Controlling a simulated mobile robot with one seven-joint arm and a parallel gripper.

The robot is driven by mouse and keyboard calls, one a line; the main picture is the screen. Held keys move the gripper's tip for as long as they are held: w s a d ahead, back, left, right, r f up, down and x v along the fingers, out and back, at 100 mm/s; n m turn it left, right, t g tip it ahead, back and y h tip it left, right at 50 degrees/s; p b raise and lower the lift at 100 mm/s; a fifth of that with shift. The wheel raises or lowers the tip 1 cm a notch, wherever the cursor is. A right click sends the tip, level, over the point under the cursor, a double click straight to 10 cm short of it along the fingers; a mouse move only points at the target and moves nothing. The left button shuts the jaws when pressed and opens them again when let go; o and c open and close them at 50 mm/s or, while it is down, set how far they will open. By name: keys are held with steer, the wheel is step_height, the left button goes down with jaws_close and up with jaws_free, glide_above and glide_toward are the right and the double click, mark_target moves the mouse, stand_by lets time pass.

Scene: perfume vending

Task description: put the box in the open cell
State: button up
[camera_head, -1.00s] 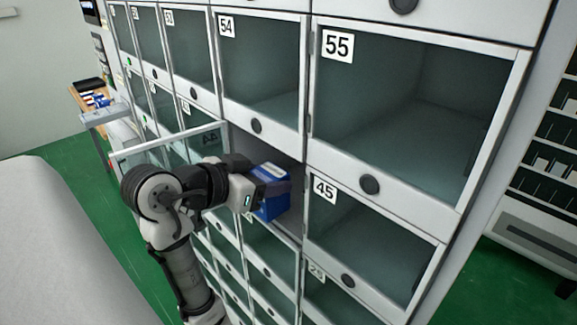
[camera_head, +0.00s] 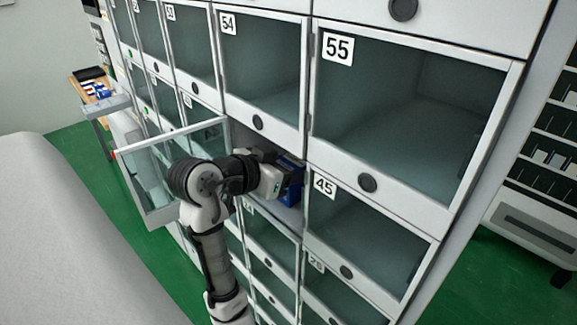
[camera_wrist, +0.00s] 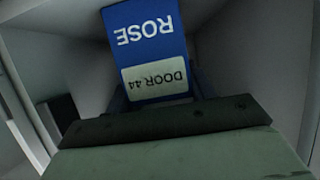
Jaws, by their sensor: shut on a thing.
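A blue box (camera_head: 291,180) is held at the mouth of the open cell (camera_head: 287,215), below cell 54 and left of cell 45. In the wrist view the blue box (camera_wrist: 146,50) shows upside-down lettering "ROSE" and a pale label "DOOR 44", with the cell's grey walls around it. My gripper (camera_head: 279,184) is shut on the box and reaches into the cell. In the wrist view my gripper (camera_wrist: 160,105) is below the box, its fingers mostly hidden. The cell's glass door (camera_head: 150,180) stands swung open to the left of my arm.
Closed cells 54 (camera_head: 262,65), 55 (camera_head: 400,110) and 45 (camera_head: 365,225) surround the opening. A small table (camera_head: 103,104) with boxes stands at the far left. Green floor (camera_head: 75,150) is free between the white surface at lower left and the cabinet.

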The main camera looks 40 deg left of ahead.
steer(key=o, duration=1)
steer(key=shift+o, duration=0.2)
steer(key=shift+r, duration=0.1)
steer(key=b+v, duration=0.3)
steer(key=v, duration=0.9)
